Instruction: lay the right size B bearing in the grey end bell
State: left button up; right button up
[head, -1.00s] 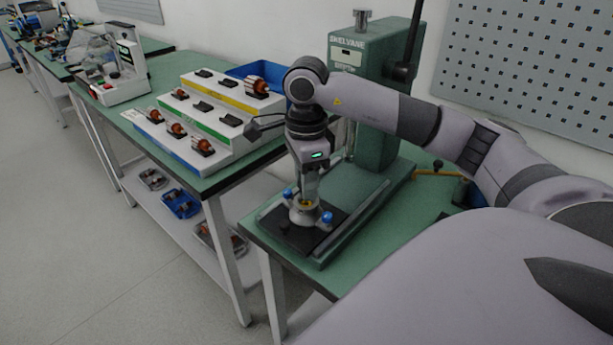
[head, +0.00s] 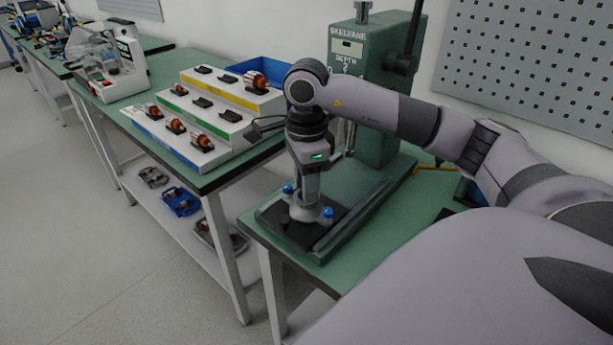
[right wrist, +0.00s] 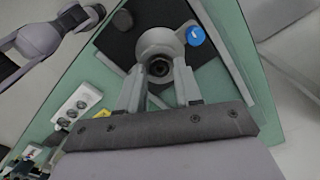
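The grey end bell (head: 297,213) sits on the black plate of the green press. Blue knobs stand beside it. My right gripper (head: 305,200) points straight down with its fingertips at the middle of the bell. In the right wrist view the end bell (right wrist: 160,38) lies under my right gripper (right wrist: 161,75). A dark ring, seemingly the bearing (right wrist: 158,68), is between the fingertips, at the bell's opening. How deep it sits is hard to tell. My left gripper does not show in the head view; part of my left arm shows at the top left of the wrist view.
The green press column (head: 385,110) stands close behind my right gripper. A stepped rack (head: 205,150) with copper-wound parts stands on the left table, with a blue bin (head: 262,74) behind. Trays (head: 180,201) lie on the lower shelf. Floor at the left is clear.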

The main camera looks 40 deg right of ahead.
jog(key=shift+o, duration=1.4)
notch_tip(320, 180, up, 7)
